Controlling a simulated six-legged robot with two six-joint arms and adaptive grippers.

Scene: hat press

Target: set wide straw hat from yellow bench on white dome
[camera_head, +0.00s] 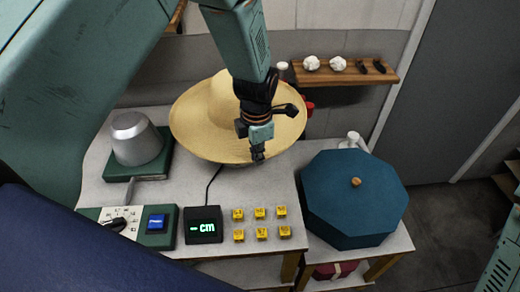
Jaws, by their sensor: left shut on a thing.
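The wide straw hat (205,110) is at the upper middle of the head view, above the back of a pale bench (275,190). My left gripper (258,154) is at the front right of its brim, pointing down, shut on the hat. The gripper covers part of the brim and crown. I cannot tell whether the hat touches anything below it. No white dome shows clearly; whatever is under the hat is hidden. A grey metal dome (135,138) stands on a green base to the left. My right gripper is not in view.
A readout (203,225), several yellow blocks (260,233) and a green control panel (157,226) lie in front. A blue octagonal box (355,205) stands at right, with a white bottle (352,139) behind it. A wooden shelf (345,73) is on the back wall.

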